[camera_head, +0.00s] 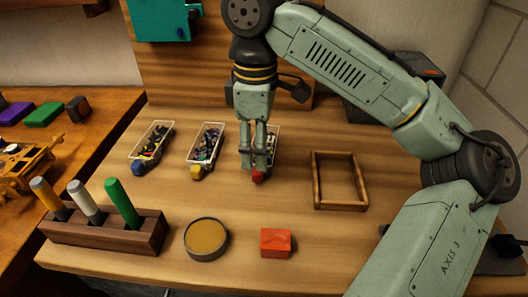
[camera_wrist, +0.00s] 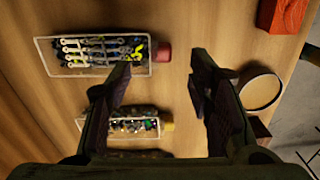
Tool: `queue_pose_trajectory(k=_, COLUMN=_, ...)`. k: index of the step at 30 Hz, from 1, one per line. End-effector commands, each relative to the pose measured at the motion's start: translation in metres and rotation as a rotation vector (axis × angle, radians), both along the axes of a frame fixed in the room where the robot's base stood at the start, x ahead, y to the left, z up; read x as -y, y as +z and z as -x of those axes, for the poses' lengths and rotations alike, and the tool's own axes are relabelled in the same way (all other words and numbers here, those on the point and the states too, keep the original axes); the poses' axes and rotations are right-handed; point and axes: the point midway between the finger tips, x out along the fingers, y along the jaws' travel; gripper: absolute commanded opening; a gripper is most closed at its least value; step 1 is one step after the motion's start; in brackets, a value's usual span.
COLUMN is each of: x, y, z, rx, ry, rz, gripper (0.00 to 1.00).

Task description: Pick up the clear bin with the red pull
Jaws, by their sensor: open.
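The clear bin with the red pull (camera_head: 277,147) stands on the wooden table, partly hidden behind my gripper in the head view. Its red pull (camera_head: 258,176) points toward the front edge. In the wrist view the clear bin (camera_wrist: 95,71) lies at upper left, full of small metal parts, with its red pull (camera_wrist: 164,52) at its right end. My gripper (camera_head: 255,166) points down over the bin, fingers apart and empty. In the wrist view the fingertips (camera_wrist: 161,66) stand either side of the red pull's line, below it in the picture. Contact cannot be told.
Bins with a yellow pull (camera_head: 196,173) and a blue pull (camera_head: 138,168) stand to the left. A wooden frame (camera_head: 318,193) is at right. A red box (camera_head: 275,242), round tin (camera_head: 206,239) and marker block (camera_head: 90,230) are in front.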

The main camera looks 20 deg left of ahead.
Motion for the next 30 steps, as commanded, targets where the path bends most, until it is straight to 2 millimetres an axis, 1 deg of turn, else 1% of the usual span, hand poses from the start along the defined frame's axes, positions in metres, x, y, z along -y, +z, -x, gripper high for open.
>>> queue_pose_trajectory(k=1, x=0.0, y=-0.006, z=0.0, rx=-0.001, ry=0.001, rz=-0.001, gripper=0.47)
queue_pose_trajectory(k=7, x=0.0, y=-0.019, z=0.001, rx=0.0, ry=0.002, rz=-0.002, gripper=0.47)
queue_pose_trajectory(k=13, x=0.0, y=-0.048, z=0.002, rx=-0.003, ry=0.002, rz=-0.003, gripper=0.47)
queue_pose_trajectory(k=16, x=0.0, y=-0.059, z=0.002, rx=-0.001, ry=0.001, rz=-0.002, gripper=0.47)
queue_pose_trajectory(k=19, x=0.0, y=-0.064, z=0.002, rx=0.001, ry=0.0, rz=-0.002, gripper=0.47)
queue_pose_trajectory(k=25, x=0.0, y=-0.064, z=0.002, rx=0.002, ry=0.0, rz=-0.001, gripper=0.47)
queue_pose_trajectory(k=30, x=0.0, y=-0.064, z=0.002, rx=0.001, ry=0.0, rz=-0.001, gripper=0.36)
